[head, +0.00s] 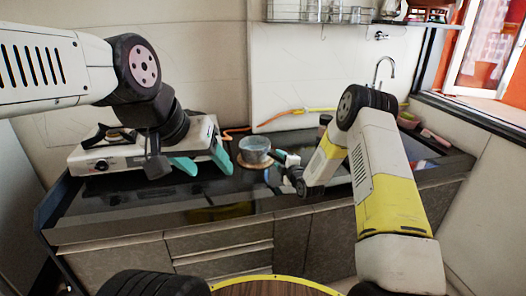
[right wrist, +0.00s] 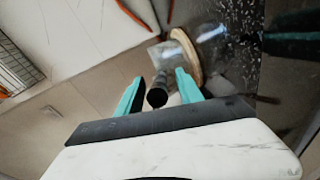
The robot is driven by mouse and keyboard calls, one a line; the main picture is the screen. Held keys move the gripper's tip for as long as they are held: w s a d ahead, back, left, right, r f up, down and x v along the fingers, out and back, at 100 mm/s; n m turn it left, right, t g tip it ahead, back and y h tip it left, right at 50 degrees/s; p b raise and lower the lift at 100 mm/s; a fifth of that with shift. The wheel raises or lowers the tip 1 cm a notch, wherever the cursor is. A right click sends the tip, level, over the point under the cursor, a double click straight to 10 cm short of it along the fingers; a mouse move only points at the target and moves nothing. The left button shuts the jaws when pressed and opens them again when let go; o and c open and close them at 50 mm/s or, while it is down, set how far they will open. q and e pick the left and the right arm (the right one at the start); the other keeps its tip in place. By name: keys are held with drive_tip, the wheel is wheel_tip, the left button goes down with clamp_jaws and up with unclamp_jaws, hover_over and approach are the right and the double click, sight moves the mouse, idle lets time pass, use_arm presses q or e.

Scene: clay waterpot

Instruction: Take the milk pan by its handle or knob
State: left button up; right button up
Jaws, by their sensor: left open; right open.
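The milk pan (head: 255,146), a small grey pan, stands on a round wooden board (head: 243,160) on the dark counter. In the right wrist view the pan (right wrist: 168,52) is beyond the fingertips, with its dark handle (right wrist: 157,95) pointing back toward the camera. My right gripper (head: 281,168) is open beside the pan's right side. In the right wrist view the handle's end lies between the two teal fingers (right wrist: 160,78), with gaps on both sides. My left gripper (head: 204,162) is open and empty, left of the pan and in front of the stove.
A white gas stove (head: 95,160) stands on the counter at the left. An orange and yellow hose (head: 290,114) runs along the back wall. A sink tap (head: 384,70) is at the back right. Dark counter is free in front of the pan.

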drive_tip(key=shift+w, duration=0.1)
drive_tip(key=shift+c, duration=0.4)
clamp_jaws()
drive_tip(key=shift+r, duration=0.1)
idle(0.9)
